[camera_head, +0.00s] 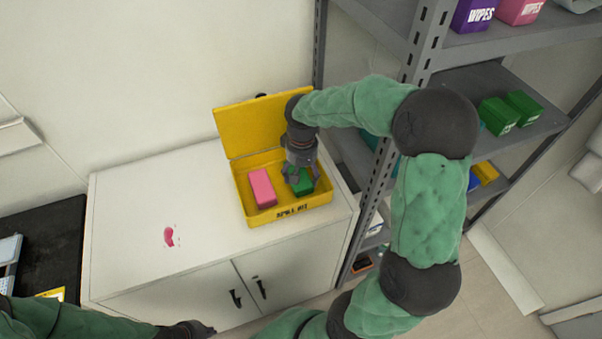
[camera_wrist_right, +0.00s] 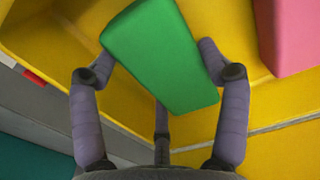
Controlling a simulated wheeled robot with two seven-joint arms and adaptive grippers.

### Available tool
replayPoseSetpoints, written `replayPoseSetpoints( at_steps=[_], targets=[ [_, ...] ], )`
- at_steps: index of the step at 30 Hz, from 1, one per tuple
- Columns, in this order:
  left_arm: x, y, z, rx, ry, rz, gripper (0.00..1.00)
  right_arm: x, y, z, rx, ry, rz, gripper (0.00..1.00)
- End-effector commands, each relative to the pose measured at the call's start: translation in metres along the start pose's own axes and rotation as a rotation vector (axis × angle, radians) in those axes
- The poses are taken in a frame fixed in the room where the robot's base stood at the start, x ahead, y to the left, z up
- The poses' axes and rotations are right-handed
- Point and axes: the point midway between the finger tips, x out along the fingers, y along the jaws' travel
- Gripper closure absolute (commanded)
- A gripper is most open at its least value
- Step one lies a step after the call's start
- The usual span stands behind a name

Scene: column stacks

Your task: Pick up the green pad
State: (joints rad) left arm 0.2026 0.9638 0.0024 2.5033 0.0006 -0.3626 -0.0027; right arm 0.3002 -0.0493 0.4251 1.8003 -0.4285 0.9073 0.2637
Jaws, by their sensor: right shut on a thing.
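The green pad (camera_head: 301,186) is in the right part of the open yellow spill kit box (camera_head: 262,219), beside a pink pad (camera_head: 262,188). My right gripper (camera_head: 300,175) reaches down into the box from above and is shut on the green pad. In the right wrist view, the green pad (camera_wrist_right: 160,55) sits between the fingers of my right gripper (camera_wrist_right: 158,68). I cannot tell whether the pad still touches the box floor. My left gripper (camera_head: 202,329) is at the bottom edge of the head view, low in front of the cabinet, and its fingers are unclear.
The box stands on a white cabinet (camera_head: 135,215) with its lid (camera_head: 240,122) raised at the back. A pink spill (camera_head: 170,237) lies on the cabinet top to the left. A grey metal shelf (camera_head: 500,38) with several boxes stands close on the right.

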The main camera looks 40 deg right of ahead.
Motion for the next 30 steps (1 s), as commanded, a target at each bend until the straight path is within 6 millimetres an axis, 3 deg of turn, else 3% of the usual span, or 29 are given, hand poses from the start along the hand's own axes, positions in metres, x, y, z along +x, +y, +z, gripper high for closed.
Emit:
replayPoseSetpoints(
  at_steps=[7, 17, 24, 30],
  targets=[
    [-0.012, 0.004, 0.001, 0.000, 0.000, 0.000, 1.00, -0.032, 0.000, 0.000, 0.001, 0.004, 0.000, 0.56],
    [-0.038, 0.013, 0.002, 0.000, 0.000, 0.000, 1.00, -0.096, -0.014, 0.055, -0.002, 0.006, 0.000, 0.56],
    [-0.049, 0.018, 0.002, 0.000, 0.000, 0.000, 1.00, -0.114, -0.026, 0.102, -0.002, 0.006, 0.000, 0.56],
    [-0.054, 0.019, 0.002, 0.000, 0.000, 0.000, 1.00, -0.123, -0.032, 0.126, -0.001, 0.004, 0.000, 0.56]
  ],
)
